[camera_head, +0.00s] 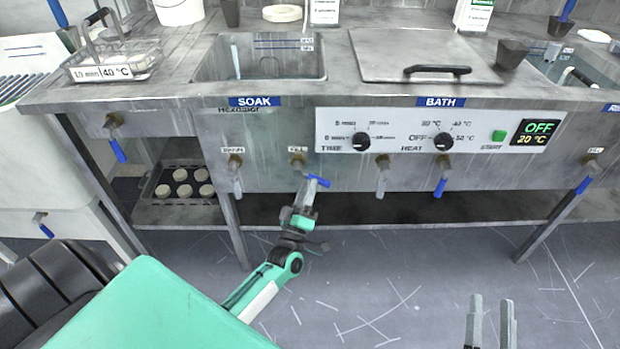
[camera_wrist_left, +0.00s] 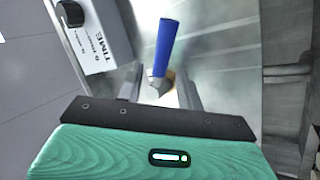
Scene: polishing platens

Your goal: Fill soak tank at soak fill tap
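The soak tank (camera_head: 225,68) is the open basin behind the SOAK label, with level lines on its back wall. I cannot tell whether it holds water. The fill tap (camera_head: 297,161) is on the front panel below it. Its blue handle (camera_head: 319,181) points sideways to the right, and also shows in the left wrist view (camera_wrist_left: 165,45). My left gripper (camera_head: 304,196) is at this tap, its fingers apart on either side of the handle's base; I cannot tell if they touch it. My right gripper (camera_head: 490,318) is open and empty at the lower right.
A drain tap (camera_head: 235,163) is left of the fill tap. Bath taps (camera_head: 441,187) hang to the right. The control panel (camera_head: 435,130) is above them. The bath has a closed lid (camera_head: 425,50). A tray of discs (camera_head: 180,190) is on the lower shelf. The floor in front is clear.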

